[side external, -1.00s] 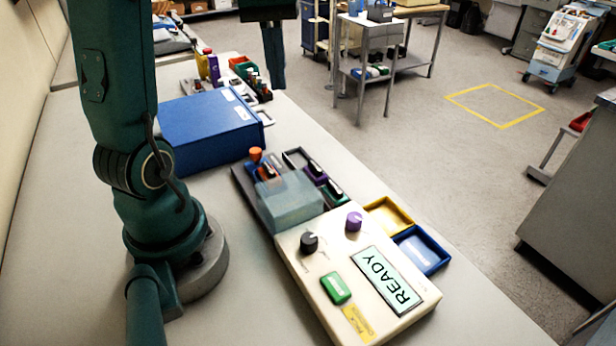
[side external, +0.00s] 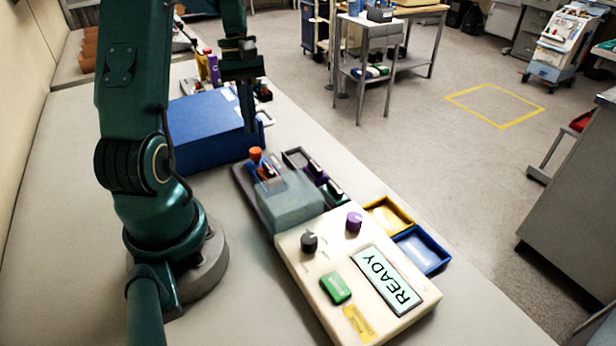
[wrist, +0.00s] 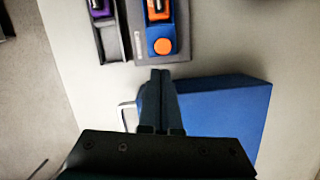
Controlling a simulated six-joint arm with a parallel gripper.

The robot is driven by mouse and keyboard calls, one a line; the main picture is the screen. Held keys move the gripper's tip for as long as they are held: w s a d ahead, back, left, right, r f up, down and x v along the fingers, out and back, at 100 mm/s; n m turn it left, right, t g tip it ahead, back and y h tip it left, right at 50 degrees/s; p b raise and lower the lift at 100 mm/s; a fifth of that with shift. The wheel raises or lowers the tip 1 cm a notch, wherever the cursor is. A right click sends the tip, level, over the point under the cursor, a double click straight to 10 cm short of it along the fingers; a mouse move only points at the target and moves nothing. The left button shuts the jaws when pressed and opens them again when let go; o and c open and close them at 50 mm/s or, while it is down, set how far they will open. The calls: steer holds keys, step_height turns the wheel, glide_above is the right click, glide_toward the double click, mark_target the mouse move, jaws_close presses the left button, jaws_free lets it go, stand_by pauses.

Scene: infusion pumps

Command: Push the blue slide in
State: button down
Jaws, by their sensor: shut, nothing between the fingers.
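The blue slide (wrist: 147,42) shows at the top of the wrist view, with an orange round knob (wrist: 163,46) on its near end. In the side view the orange knob (side external: 255,154) stands at the far end of the pump, beside its clear cover (side external: 290,205). My gripper (side external: 247,128) is shut and empty, pointing down above the right end of the large blue box, beyond the knob. In the wrist view the shut fingertips (wrist: 160,74) lie just below the orange knob in the picture, apart from it.
The large blue box (side external: 205,135) lies just behind the pump, under my gripper. Purple and green slides sit beside the blue one. The pump's panel (side external: 290,250) carries a READY display (side external: 385,280), knobs and a green button. Yellow and blue trays (side external: 432,268) stand to its right.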

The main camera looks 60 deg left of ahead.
mark_target(271, 168)
steer(key=shift+x, duration=1.7)
steer(key=d, duration=0.9)
